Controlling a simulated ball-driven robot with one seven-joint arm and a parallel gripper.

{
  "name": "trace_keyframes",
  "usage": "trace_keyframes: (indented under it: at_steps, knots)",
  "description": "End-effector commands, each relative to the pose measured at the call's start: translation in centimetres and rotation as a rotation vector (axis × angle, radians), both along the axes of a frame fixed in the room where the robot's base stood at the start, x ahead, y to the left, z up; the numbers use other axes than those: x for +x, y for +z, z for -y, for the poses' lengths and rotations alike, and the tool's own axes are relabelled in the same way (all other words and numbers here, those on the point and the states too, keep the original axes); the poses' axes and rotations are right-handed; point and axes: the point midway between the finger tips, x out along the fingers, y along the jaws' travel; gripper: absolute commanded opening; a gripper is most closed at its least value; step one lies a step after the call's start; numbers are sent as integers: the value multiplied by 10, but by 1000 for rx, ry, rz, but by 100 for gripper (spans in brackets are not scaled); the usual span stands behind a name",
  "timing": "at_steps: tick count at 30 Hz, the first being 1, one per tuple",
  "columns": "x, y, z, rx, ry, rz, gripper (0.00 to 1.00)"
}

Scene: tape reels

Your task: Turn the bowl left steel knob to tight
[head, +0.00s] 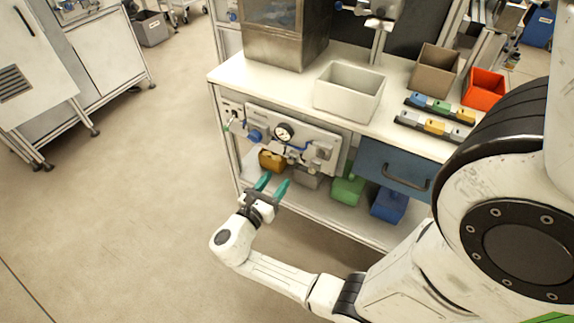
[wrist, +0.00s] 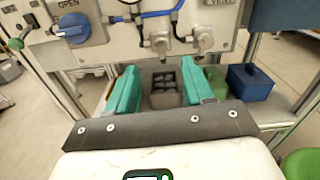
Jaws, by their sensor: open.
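A pale panel (head: 258,121) on the bench front carries a round gauge (head: 284,132), blue tubing and small steel fittings. In the wrist view two steel knob-like fittings hang side by side at the panel's lower edge, a left one (wrist: 160,42) and a right one (wrist: 205,40). The left one appears to be the bowl left steel knob; its setting cannot be read. My gripper (head: 273,184) is open and empty, its teal fingers spread below and in front of the panel. In the wrist view my gripper (wrist: 160,86) has both fingers apart, below the two fittings, touching neither.
A blue rotary handle (wrist: 72,28) marked OPEN is at the panel's left. Yellow (head: 271,160), green (head: 347,189) and blue (head: 389,204) bins stand on the lower shelf. A blue drawer (head: 392,170) is to the right.

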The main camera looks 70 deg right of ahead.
Motion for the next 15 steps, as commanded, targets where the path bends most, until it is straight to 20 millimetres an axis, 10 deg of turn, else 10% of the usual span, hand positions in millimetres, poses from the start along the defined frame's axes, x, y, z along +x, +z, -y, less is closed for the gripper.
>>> trace_keyframes:
  at_steps: [15]
  knots:
    - [-17,1,69,-1,-2,3,52]
